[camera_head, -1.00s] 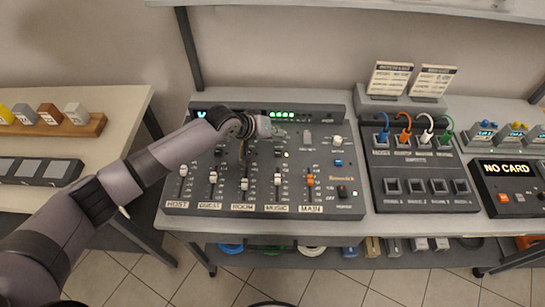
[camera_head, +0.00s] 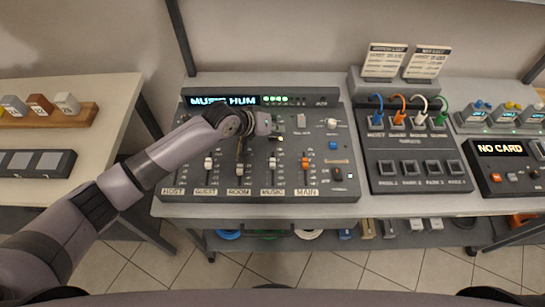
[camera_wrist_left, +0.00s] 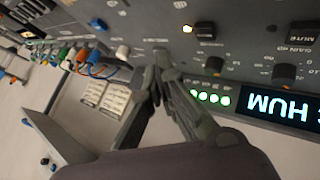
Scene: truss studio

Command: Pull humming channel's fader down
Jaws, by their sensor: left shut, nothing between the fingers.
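The mixing console (camera_head: 335,110) has a display (camera_head: 222,100) reading "MUSIC HUM", partly covered by my left arm. The label MUSIC (camera_head: 273,191) is on the fourth strip from the left. That strip's white fader cap (camera_head: 273,163) is partway up its slot. My left gripper (camera_head: 277,130) is over the upper part of the MUSIC strip, near its knobs and above the fader cap. Its fingers (camera_wrist_left: 162,68) are together and empty in the left wrist view, where the display (camera_wrist_left: 282,106) appears upside down. My right gripper is out of view.
A patch panel (camera_head: 410,150) with coloured cables and a NO CARD unit (camera_head: 502,149) stand farther right. My arm passes over the console's left part.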

